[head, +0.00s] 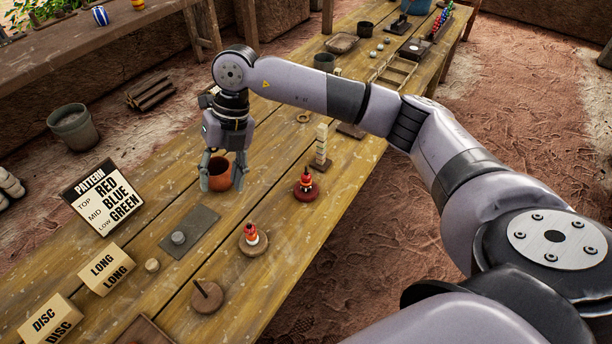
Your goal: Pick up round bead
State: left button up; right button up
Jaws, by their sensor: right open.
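My right gripper (222,178) points down with its fingers apart, in front of and around an orange-brown clay cup (219,184) on the wooden table (330,190). I cannot tell whether the fingers touch the cup, and its inside is mostly hidden. Several small pieces could be the round bead. A pale rounded piece (152,265) lies by the LONG block. A grey rounded piece (178,238) sits on a dark slab (190,233). Small grey balls (373,54) lie at the far end. My left gripper is not in view.
Pegs on round bases carry red and orange pieces (251,235) (306,182); another peg (206,294) is bare. A pale stack (321,146) stands behind. A PATTERN sign (102,197), LONG block (106,269) and DISC block (50,319) line the left edge.

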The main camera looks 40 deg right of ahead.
jog(key=w+d+r+m+h, duration=0.1)
jog(key=d+r+m+h, duration=0.15)
jog(key=d, duration=0.55)
jog(key=w+d+r+m+h, duration=0.15)
jog(key=d+h, duration=0.25)
jog(key=d, duration=0.4)
send_over(305, 174)
jog(key=a, duration=0.2)
jog(key=w+a+x, duration=0.1)
jog(key=a+x, duration=0.1)
jog(key=x, duration=0.8)
jog(key=shift+n, duration=0.4)
jog(key=p+x, duration=0.2)
jog(key=x, duration=0.1)
jog(key=p+x, duration=0.1)
jog(key=x, duration=0.1)
jog(key=shift+s+d, duration=0.15)
jog(key=shift+d, duration=0.2)
jog(key=shift+d+f, duration=0.1)
jog(key=shift+f, duration=0.35)
jog(key=c, duration=0.9)
